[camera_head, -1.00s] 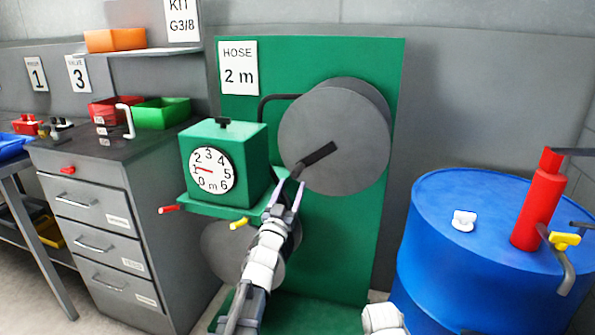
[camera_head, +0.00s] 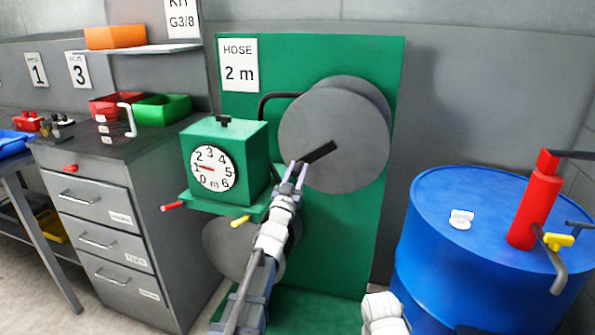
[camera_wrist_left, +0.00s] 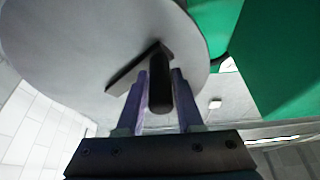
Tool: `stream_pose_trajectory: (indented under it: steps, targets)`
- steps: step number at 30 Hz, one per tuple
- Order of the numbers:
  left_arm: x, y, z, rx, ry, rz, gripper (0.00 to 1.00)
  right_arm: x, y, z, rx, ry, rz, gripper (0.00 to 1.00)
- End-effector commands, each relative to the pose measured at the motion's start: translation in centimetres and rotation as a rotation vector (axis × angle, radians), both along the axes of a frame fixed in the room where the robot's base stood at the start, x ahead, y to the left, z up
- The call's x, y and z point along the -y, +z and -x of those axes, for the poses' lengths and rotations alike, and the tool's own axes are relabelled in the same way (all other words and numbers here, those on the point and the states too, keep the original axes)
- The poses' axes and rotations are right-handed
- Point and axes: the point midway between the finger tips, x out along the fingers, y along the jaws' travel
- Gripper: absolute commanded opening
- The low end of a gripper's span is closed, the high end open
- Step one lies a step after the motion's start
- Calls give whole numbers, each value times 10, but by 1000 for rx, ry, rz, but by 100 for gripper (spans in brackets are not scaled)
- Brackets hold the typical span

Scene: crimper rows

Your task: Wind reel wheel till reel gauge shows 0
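The reel wheel (camera_head: 350,115) is a large grey disc on a green panel. A dark crank bar (camera_head: 319,153) crosses its lower left face, with a black handle (camera_wrist_left: 160,83) sticking out toward me. The reel gauge (camera_head: 212,168) is a white dial marked 0 to 6 m on a green box; its red needle points left, near 1. My left gripper (camera_head: 298,168) is at the handle. In the left wrist view its two fingers (camera_wrist_left: 159,95) stand either side of the handle, with a narrow gap visible on the left.
A sign (camera_head: 238,67) reads HOSE 2 m. A blue drum (camera_head: 440,230) with a red pump (camera_head: 535,205) stands right. A grey drawer cabinet (camera_head: 110,220) stands left.

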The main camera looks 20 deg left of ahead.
Motion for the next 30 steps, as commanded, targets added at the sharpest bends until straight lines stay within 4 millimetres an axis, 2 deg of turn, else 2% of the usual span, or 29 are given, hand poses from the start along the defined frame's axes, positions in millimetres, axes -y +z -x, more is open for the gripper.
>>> stream_pose_trajectory:
  steps: [1,9,30]
  targets:
    - [0,0,0,0,0,0,29,0,0,0,0,0,0,50]
    - [0,0,0,0,0,0,0,0,0,0,0,0,0,50]
    - [0,0,0,0,0,0,0,0,0,0,0,0,0,50]
